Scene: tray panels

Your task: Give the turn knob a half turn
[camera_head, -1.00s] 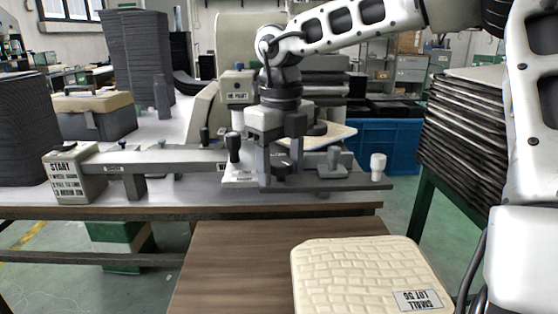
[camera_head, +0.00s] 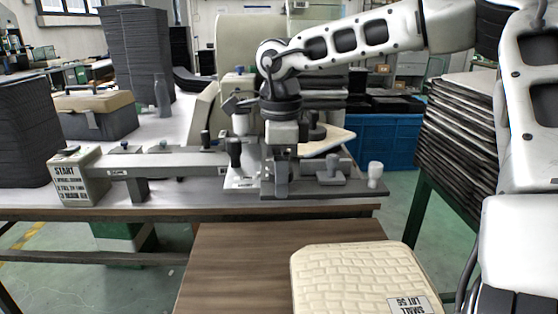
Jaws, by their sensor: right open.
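My right gripper (camera_head: 281,178) points down over the middle of the panel (camera_head: 312,188). It is open and seen edge-on, so its near finger hides the far one. The turn knob is not clearly visible; a dark round knob at this spot is hidden behind the gripper. I cannot tell whether the fingers touch it. A grey T-shaped handle (camera_head: 332,168) stands on the panel to the gripper's right, and a black-topped lever (camera_head: 235,152) stands to its left. My left gripper is not in view.
A white knob (camera_head: 375,174) stands at the panel's right end. A grey beam (camera_head: 165,165) runs left to a START box (camera_head: 78,177). A cream quilted pad (camera_head: 350,275) lies in front on a wooden surface (camera_head: 232,265). Stacked dark sheets (camera_head: 458,125) stand at right.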

